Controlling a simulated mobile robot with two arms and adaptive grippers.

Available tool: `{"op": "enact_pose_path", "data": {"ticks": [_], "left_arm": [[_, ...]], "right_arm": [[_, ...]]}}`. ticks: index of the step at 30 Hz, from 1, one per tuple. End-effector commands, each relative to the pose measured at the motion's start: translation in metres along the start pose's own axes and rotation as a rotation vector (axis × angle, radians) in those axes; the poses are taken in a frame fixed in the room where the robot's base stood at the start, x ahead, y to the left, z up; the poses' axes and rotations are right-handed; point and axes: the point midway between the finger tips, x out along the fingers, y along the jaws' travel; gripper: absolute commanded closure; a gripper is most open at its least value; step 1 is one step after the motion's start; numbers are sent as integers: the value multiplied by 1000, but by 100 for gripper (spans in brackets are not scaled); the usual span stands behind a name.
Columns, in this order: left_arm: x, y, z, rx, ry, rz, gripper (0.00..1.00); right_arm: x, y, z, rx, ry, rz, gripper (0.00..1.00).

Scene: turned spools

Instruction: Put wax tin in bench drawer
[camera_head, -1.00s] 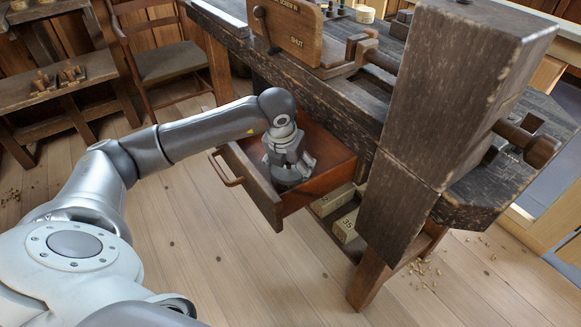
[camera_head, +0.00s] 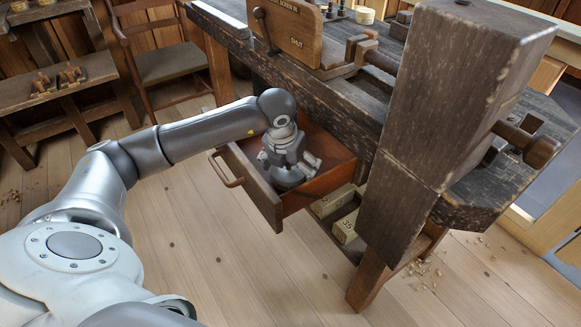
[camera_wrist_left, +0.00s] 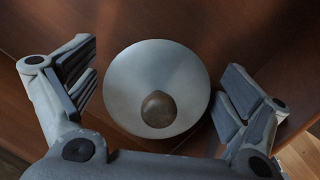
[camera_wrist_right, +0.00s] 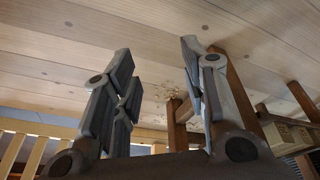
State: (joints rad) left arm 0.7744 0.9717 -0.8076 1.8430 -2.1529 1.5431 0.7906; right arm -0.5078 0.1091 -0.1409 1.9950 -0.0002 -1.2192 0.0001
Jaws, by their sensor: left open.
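The wax tin (camera_wrist_left: 125,80) is a round pale grey tin with a brown knob. It sits inside the bench drawer (camera_head: 248,187), which is pulled out of the workbench. In the head view the tin (camera_head: 287,182) shows low in the drawer under my left gripper (camera_head: 286,167). In the left wrist view the open fingers stand to either side of the tin, with gaps between pads and tin. My right gripper (camera_wrist_right: 160,85) is open and empty, and is out of the head view.
The drawer handle (camera_head: 226,168) faces left. Numbered wooden blocks (camera_head: 343,226) lie on a low shelf beside the drawer. The thick bench leg (camera_head: 435,110) stands to the right. A chair (camera_head: 172,62) is behind. The floor (camera_head: 215,265) in front is clear.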

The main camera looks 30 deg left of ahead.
Motion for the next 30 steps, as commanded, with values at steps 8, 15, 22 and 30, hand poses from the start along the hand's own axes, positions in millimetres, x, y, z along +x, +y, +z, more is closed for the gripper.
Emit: {"op": "enact_pose_path", "data": {"ticks": [8,15,22,30], "left_arm": [[-55,0,2,1,-5,-1,4],[-102,0,2,1,-3,-1,4],[-120,0,0,1,0,0,4],[-121,0,0,0,1,0,4]], "right_arm": [[27,-1,13,-3,-22,-2,60],[46,-2,24,-5,-33,-4,60],[54,-3,29,-6,-36,-4,60],[54,-3,29,-6,-36,-4,60]]}}
